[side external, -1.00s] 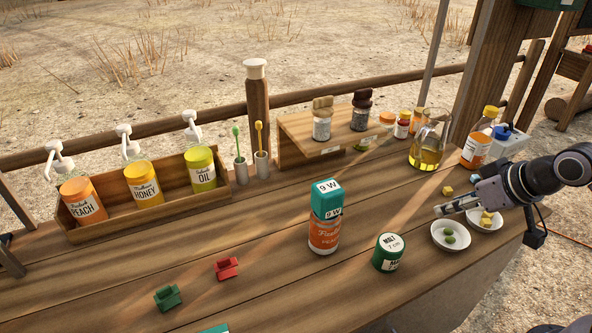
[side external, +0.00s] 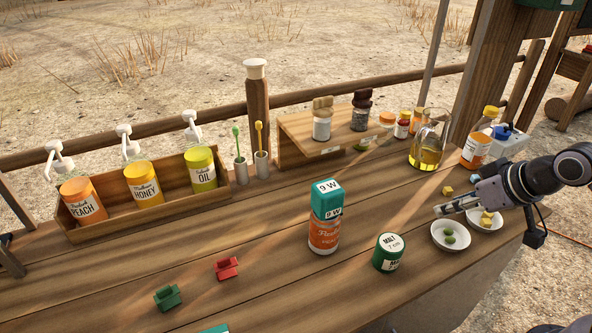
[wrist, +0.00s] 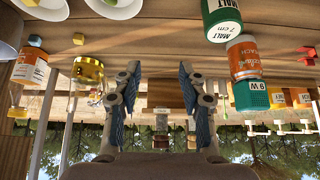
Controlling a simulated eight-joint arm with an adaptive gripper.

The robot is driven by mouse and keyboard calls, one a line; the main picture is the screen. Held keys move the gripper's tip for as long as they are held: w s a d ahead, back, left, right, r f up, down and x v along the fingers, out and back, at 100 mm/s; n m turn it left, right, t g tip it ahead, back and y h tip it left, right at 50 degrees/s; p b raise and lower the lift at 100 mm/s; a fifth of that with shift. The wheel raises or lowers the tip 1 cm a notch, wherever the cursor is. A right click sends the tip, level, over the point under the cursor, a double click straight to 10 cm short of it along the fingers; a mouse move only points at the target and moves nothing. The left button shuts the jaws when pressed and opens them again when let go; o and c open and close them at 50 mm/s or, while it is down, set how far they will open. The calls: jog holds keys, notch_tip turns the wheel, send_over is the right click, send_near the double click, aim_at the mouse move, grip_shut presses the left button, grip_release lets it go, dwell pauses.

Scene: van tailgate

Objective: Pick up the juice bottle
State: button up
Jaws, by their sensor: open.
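The likely juice bottle (side external: 475,151), orange with a white label and a yellow-orange cap, stands upright at the back right of the table, beside the glass jug (side external: 427,155). It also shows inverted at the left of the wrist view (wrist: 31,69); I cannot read its label. My gripper (side external: 445,209) is at the table's right side, in front of the bottle and apart from it, above or beside the small bowls. In the wrist view my gripper (wrist: 158,88) has its two fingers spread with nothing between them.
White bowls (side external: 437,243) lie close to my gripper. A green malt tin (side external: 388,253) and a teal-topped orange container (side external: 325,232) stand to the left. A white box with a blue item (side external: 508,140) is behind the bottle. The front left holds small red and green pieces.

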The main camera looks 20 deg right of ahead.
jog(key=o, duration=0.5)
notch_tip(320, 180, up, 12)
jog(key=r+m+g+h, duration=0.1)
jog(key=m+g+h, duration=0.45)
jog(key=m, duration=1.25)
send_over(492, 108)
jog(key=a, duration=0.3)
jog(key=g+y, duration=0.1)
jog(key=g, duration=0.1)
jog(key=x, duration=0.5)
jog(key=shift+s+a+f, duration=0.1)
jog(key=shift+s+f, duration=0.05)
jog(key=shift+f, duration=0.3)
jog(key=shift+a+x, duration=0.15)
jog(key=shift+x, duration=1.15)
jog(key=shift+a+x, duration=0.15)
jog(key=shift+x, duration=1.1)
